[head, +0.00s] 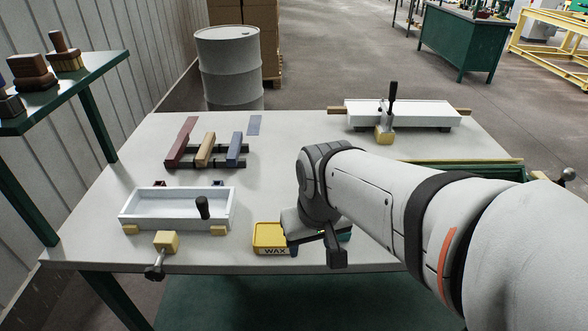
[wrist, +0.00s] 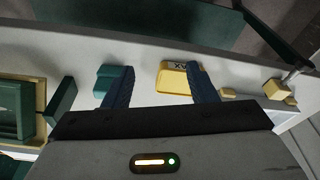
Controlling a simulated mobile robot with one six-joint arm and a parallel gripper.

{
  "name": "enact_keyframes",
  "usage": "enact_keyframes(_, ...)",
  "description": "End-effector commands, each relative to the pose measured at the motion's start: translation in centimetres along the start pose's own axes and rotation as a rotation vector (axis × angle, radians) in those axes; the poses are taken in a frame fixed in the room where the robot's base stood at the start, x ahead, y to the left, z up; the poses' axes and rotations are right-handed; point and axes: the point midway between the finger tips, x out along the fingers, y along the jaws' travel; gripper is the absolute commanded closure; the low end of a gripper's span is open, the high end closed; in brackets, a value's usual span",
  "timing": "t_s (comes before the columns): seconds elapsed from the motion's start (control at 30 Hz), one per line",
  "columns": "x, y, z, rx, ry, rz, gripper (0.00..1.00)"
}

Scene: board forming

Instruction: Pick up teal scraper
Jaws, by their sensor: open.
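The teal scraper (wrist: 104,84) lies on the pale tabletop in the wrist view, partly covered by the left finger. In the head view only a bit of teal (head: 346,237) shows beside my gripper; the rest is hidden. My gripper (head: 316,250) is open and empty, above the table near its front edge. In the wrist view its two dark blue fingers (wrist: 158,76) are wide apart. The left finger overlaps the scraper and the right finger overlaps the yellow wax tin (head: 269,236). I cannot tell the fingers' height above the scraper.
A white tray (head: 150,206) with a dark-handled tool stands left, with a yellow-block clamp (head: 166,243) in front. Coloured bars (head: 205,150) lie on a rack behind. A long white mould (head: 430,115) is at the back right. A green frame (wrist: 15,108) shows left in the wrist view.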

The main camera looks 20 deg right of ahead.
Motion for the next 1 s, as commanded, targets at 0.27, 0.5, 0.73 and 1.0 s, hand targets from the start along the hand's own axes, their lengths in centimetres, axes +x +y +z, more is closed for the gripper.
enact_keyframes(0.27,-0.1,5.0,-6.5,0.108,-0.106,0.02,0.3)
enact_keyframes(0.5,2.4,9.9,-10.1,0.186,-0.182,0.021,0.3)
enact_keyframes(0.73,4.2,11.9,-10.9,0.213,-0.209,0.018,0.3)
enact_keyframes(1.0,7.1,11.9,-10.2,0.213,-0.212,0.018,0.3)
